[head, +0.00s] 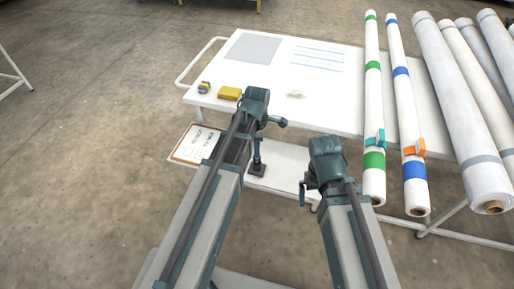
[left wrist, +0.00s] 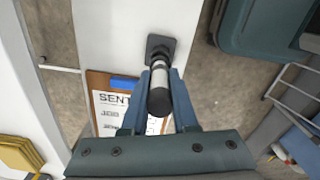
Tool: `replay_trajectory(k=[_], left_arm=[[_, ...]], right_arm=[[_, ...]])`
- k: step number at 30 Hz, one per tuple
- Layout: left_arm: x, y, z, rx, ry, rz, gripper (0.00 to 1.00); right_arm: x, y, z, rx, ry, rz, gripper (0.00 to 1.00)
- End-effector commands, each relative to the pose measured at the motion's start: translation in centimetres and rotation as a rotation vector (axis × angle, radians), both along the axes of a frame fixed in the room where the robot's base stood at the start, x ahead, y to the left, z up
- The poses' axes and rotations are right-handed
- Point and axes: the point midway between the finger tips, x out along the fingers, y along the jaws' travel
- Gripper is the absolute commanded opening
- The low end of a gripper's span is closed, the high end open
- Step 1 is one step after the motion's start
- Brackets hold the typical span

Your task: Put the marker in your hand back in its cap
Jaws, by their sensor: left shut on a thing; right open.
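The marker (left wrist: 158,98), with a pale barrel and a black near end, is held between the fingers of my left gripper (left wrist: 159,88). Its far end points down at a small dark square block (left wrist: 161,48) on the white shelf. In the head view my left gripper (head: 257,153) is right above this block (head: 257,170). The cap itself is not clearly distinguishable, and I cannot tell whether the marker tip is in the block or just above it. My right gripper (head: 302,193) is open and empty, to the right of the block.
A clipboard (head: 193,145) with a printed sheet lies left of the block. On the white table (head: 330,100) above are a yellow block (head: 229,93), a small grey-yellow item (head: 204,87) and a grey sheet (head: 253,48). Long white rolls (head: 375,110) lie at the right.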

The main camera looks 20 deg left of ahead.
Motion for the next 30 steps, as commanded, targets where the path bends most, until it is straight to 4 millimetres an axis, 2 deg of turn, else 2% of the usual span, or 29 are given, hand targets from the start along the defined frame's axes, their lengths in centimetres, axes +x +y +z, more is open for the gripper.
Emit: replay_trajectory(k=[30], left_arm=[[0.0, 0.0, -2.0, 0.0, 0.0, 0.0, 0.0]], right_arm=[[0.0, 0.0, -2.1, 0.0, 0.0, 0.0, 1.0]])
